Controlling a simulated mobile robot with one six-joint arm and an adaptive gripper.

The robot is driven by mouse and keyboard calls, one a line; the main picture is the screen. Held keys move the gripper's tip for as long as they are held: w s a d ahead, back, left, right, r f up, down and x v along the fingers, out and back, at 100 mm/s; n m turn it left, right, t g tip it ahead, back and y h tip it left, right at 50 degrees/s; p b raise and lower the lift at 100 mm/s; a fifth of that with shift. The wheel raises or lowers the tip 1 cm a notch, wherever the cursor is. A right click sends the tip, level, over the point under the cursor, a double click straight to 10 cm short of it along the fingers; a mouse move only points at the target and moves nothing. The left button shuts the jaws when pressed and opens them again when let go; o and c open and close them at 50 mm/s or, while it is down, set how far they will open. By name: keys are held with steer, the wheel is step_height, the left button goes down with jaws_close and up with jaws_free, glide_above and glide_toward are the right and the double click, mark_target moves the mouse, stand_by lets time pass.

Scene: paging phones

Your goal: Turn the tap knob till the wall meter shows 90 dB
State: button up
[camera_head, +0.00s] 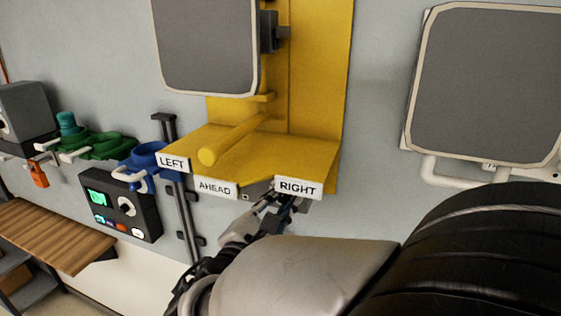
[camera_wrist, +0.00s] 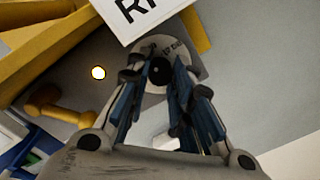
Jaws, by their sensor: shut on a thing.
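The tap knob (camera_wrist: 159,71) is a small dark round knob on a pale plate (camera_wrist: 190,52) under the yellow shelf. My gripper (camera_wrist: 163,84) is shut on it, with a finger on either side in the wrist view. In the head view my gripper (camera_head: 286,205) reaches up under the RIGHT label, and the knob is hidden there.
The yellow shelf (camera_head: 268,153) with LEFT, AHEAD and RIGHT labels juts out just above my gripper. A yellow peg (camera_wrist: 60,105) and a lit round lamp (camera_wrist: 98,72) are beside it. A grey panel (camera_head: 487,85) hangs at the right.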

steer(key=shift+n, duration=0.3)
jaws_close()
steer(key=n+p, duration=0.2)
steer(key=n, duration=0.3)
steer(key=shift+n, duration=0.3)
steer(key=n+p, duration=0.3)
steer(key=n, duration=0.2)
steer(key=shift+f+n+t+p, duration=0.1)
steer(key=shift+n+t+p, duration=0.2)
steer(key=shift+n+p, duration=0.1)
steer(key=shift+f, duration=0.1)
steer(key=o, duration=1)
jaws_free()
